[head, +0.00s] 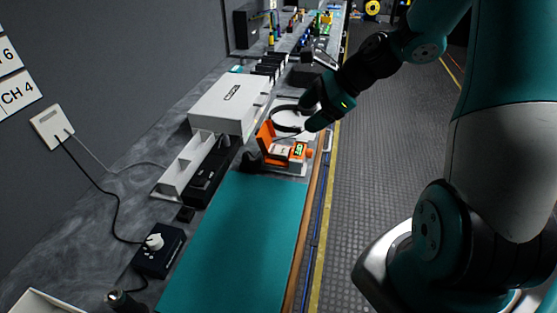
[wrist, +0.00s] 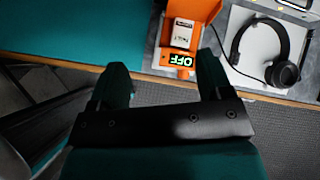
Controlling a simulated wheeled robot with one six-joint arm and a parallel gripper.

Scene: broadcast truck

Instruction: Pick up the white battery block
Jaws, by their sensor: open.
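The white battery block (wrist: 184,33) sits in an orange open-lidded unit (wrist: 204,9) with a green "OFF" display (wrist: 180,58) in the wrist view. In the head view the block (head: 281,149) is small, between the raised orange lid (head: 265,134) and the display. My gripper (wrist: 160,70) is open and empty. In the wrist view its fingertips lie on the bench-edge side of the block, apart from it. In the head view my gripper (head: 318,120) is above the bench, just beyond the orange unit; its fingertips are hard to make out there.
Black headphones (wrist: 262,48) lie on a white surface to the right of the unit in the wrist view. A teal mat (head: 245,240) lies clear in front of it. A white box (head: 228,103) and a black power strip (head: 212,172) stand to the left.

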